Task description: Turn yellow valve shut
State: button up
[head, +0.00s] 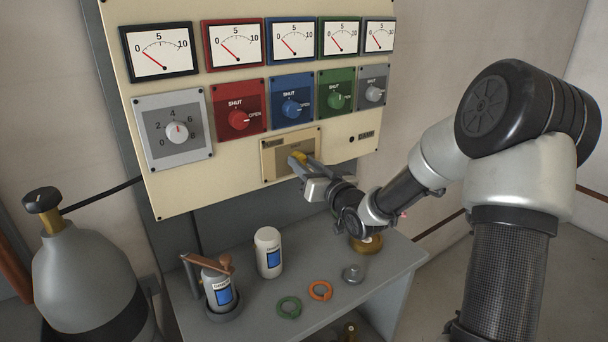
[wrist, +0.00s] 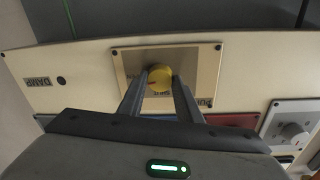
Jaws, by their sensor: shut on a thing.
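The yellow valve (wrist: 159,78) is a round knob on a tan plate (wrist: 205,62), with the word SHUT partly readable by it in the wrist view. My gripper (wrist: 160,82) has one finger on each side of the knob and is shut on it. In the head view my gripper (head: 301,161) reaches the plate (head: 270,167) at the bottom of the cream panel from the right. There the yellow knob (head: 298,156) is mostly hidden by my fingers. The knob's exact turn angle cannot be told.
The panel (head: 180,195) also carries red (head: 238,119), blue (head: 291,108) and green (head: 337,100) knobs, with gauges above. Below, a grey bench (head: 375,281) holds a white bottle (head: 268,252), a clamped bottle (head: 218,290), and green (head: 289,307) and orange (head: 320,290) rings. A gas cylinder (head: 85,275) stands left.

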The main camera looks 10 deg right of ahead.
jog(key=shift+f+n+y+b, duration=0.1)
jog(key=shift+n+y+b, duration=0.15)
jog(key=shift+n+b, duration=4.3)
jog(key=shift+f+n+y+b, duration=0.1)
jog(key=shift+n+y+b, duration=0.15)
jog(key=shift+n+b, duration=4.3)
jog(key=shift+m+b, duration=1)
jog(key=shift+b, duration=0.2)
jog(key=o, duration=1)
jog(key=shift+o, duration=0.2)
jog(key=shift+s+d+r, duration=0.1)
jog(key=p+v, duration=0.2)
jog(key=v, duration=1.5)
jog(key=shift+s, duration=0.1)
